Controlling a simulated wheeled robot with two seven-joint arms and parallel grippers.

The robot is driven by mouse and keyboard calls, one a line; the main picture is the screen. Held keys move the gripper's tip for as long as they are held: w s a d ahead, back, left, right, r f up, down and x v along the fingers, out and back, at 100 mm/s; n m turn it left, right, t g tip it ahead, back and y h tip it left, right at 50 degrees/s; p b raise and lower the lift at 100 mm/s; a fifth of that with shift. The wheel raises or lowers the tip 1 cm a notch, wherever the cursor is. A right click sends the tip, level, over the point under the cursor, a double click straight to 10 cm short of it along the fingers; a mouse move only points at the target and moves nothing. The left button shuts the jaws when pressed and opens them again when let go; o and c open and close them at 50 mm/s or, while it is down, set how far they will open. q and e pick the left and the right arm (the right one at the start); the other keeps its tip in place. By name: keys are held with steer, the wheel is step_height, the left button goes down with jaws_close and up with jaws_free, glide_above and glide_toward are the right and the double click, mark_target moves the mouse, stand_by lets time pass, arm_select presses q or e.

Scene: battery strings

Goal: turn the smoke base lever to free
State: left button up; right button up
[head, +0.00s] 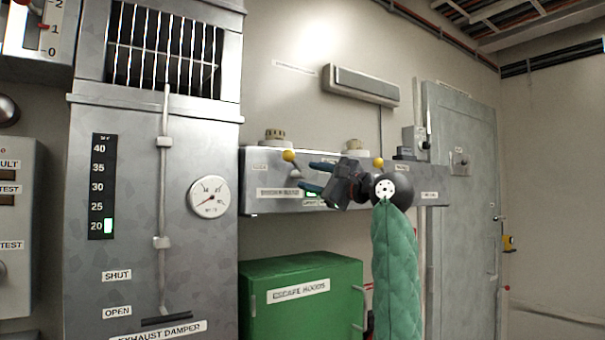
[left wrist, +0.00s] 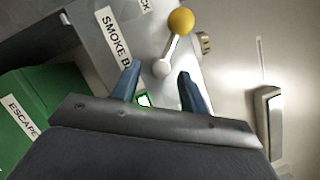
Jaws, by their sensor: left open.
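The smoke base lever (head: 289,156) has a yellow ball on a short light arm. It sits at the left of the grey wall box (head: 262,203) in the head view, its ball tilted up and left from the pivot. In the left wrist view the lever's ball (left wrist: 181,21) lies beyond the fingertips, and its round pivot shows between them. My left gripper (head: 311,176) is open and empty, with its blue fingers pointing at the lever from the right. Whether the fingers touch it I cannot tell. The label below, cut off in the wrist view, begins "SMOKE B". My right gripper is not in view.
A second yellow-balled lever (head: 378,162) stands on the same box, beside my left wrist. A green escape hoods box (head: 262,318) is below. The exhaust damper cabinet (head: 224,262) stands at left, a grey door (head: 470,230) at right.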

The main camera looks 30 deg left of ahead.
mark_target(306, 175)
arm_select(q)
steer(key=shift+x, duration=1.75)
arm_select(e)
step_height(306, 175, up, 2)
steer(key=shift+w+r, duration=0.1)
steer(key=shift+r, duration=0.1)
arm_select(q)
jaws_close()
